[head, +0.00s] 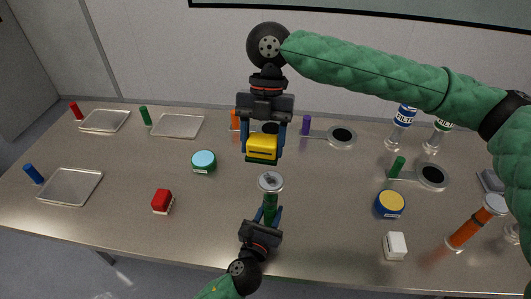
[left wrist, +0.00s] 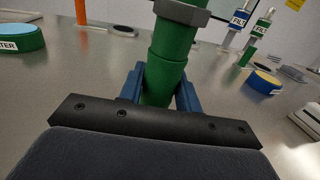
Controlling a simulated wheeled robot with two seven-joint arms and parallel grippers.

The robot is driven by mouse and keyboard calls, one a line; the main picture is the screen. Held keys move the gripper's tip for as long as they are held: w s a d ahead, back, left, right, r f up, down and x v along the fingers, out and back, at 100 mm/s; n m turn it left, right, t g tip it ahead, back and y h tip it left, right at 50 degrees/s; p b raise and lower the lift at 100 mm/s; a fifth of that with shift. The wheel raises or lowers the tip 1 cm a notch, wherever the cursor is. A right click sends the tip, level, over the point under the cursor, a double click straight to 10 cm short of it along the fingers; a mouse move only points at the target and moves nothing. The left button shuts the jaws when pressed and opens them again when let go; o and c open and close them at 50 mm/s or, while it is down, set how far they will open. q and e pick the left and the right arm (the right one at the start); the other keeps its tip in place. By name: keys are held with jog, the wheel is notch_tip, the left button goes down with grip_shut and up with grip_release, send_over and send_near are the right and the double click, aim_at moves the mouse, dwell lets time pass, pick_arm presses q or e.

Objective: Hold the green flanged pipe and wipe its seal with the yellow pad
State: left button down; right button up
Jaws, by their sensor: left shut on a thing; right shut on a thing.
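The green flanged pipe (head: 269,201) stands upright near the table's front middle, its round grey flange face (head: 270,181) on top. My left gripper (head: 267,215) is shut around the pipe from the front. In the left wrist view the green pipe (left wrist: 165,65) sits between the blue fingers. My right gripper (head: 262,135) comes down from above, shut on the yellow pad (head: 262,148), which has a dark green underside. The pad is above and behind the flange in the head view, with a visible gap between them. The pad is out of the left wrist view.
A red block (head: 162,200) and a teal-topped tub (head: 204,161) are to the left. A blue tub with yellow top (head: 389,204), a white block (head: 395,245) and an orange flanged pipe (head: 470,232) are to the right. Clear trays (head: 70,186) lie far left.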

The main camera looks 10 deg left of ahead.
jog(key=shift+f, duration=0.25)
jog(key=shift+f, duration=3.8)
jog(key=shift+w+d+r, duration=0.1)
jog(key=shift+d+r, duration=0.05)
jog(key=shift+d, duration=0.2)
jog(key=shift+c, duration=0.4)
jog(key=shift+d, duration=1.1)
jog(key=shift+d+f, duration=0.25)
jog(key=shift+f, duration=0.1)
jog(key=shift+d, duration=0.35)
jog(key=shift+a, duration=2.05)
jog(key=shift+r, duration=4.15)
